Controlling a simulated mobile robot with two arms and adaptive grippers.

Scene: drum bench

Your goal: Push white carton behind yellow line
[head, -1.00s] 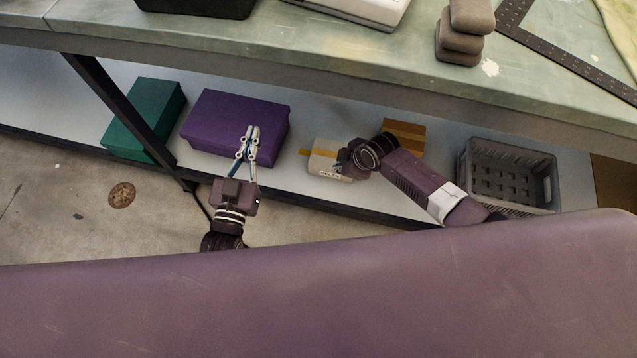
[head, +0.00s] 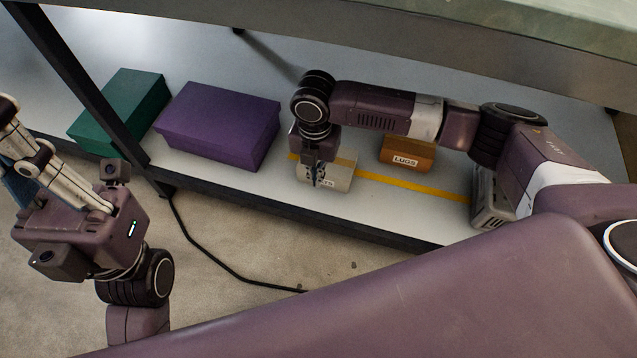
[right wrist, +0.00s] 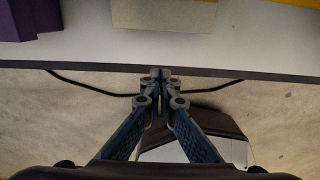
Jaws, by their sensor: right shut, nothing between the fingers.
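The white carton (head: 342,180), a small off-white box with a dark label, stands on the low shelf. The yellow line (head: 425,190) runs along the shelf and meets the carton on both sides. The carton hides the stretch between, so I cannot tell how much of it overlaps the line. My right gripper (head: 316,180) is shut and empty, pointing down before the carton's front. In the right wrist view its fingertips (right wrist: 160,73) show apart from the carton (right wrist: 165,15), near the shelf's front edge. My left gripper (head: 12,125) is at the left edge, its fingertips unclear.
A purple box (head: 220,125) stands left of the carton, with a green box (head: 122,108) beyond the dark table leg (head: 85,85). An orange LUGS box (head: 405,153) stands behind the line. A grey crate (head: 490,205) is at right, partly hidden by my arm. The worktop hangs above.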

